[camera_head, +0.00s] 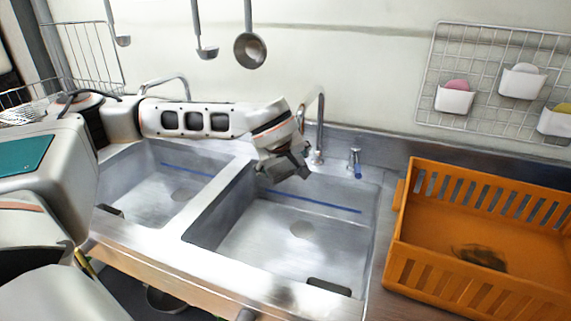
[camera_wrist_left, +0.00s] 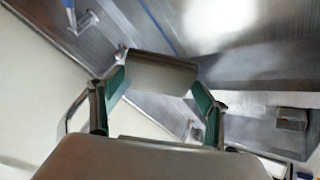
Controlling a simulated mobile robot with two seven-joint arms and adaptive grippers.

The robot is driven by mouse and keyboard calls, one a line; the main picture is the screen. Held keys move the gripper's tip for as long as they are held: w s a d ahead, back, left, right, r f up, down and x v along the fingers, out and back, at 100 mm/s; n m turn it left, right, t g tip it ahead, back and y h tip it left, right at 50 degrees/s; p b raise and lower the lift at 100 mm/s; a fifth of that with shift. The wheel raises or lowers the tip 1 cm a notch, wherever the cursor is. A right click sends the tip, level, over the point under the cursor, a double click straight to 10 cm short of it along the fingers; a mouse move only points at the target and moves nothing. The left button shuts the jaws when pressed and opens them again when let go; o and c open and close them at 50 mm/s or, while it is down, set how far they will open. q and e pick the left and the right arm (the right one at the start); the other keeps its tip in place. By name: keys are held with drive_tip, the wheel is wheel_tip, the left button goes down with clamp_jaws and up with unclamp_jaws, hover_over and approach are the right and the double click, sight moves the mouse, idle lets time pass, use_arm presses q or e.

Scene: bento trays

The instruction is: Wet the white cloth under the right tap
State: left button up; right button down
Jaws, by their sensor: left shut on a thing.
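My left gripper (camera_head: 285,170) reaches over the back left of the right sink basin (camera_head: 270,255), close to the right tap (camera_head: 320,130). In the left wrist view my left gripper (camera_wrist_left: 160,100), with green finger pads, is shut on a folded, block-shaped thing, apparently the cloth (camera_wrist_left: 158,74), which looks grey-brown there rather than white. In the head view the cloth cannot be told apart from the dark fingers. I cannot see running water. A lever with a blue part (camera_head: 355,162) stands right of the tap. My right gripper is not in view.
The left basin (camera_head: 140,205) lies under my left arm, with another tap (camera_head: 170,82) behind it. An orange crate (camera_head: 400,235) stands right of the sink. Ladles (camera_head: 250,50) hang on the wall above. A wire rack (camera_head: 500,85) holds white cups.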

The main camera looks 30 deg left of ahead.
use_arm(q)
drive_tip(key=shift+s+r+p, duration=0.1)
drive_tip(key=shift+s+p, duration=0.2)
drive_tip(key=shift+s, duration=1)
drive_tip(key=s+b, duration=0.1)
drive_tip(key=s, duration=0.4)
drive_tip(key=shift+s, duration=0.1)
idle(0.5)
drive_tip(key=s+r+p, duration=0.2)
drive_tip(key=s+r, duration=0.2)
drive_tip(key=s, duration=0.1)
idle(0.4)
idle(0.4)
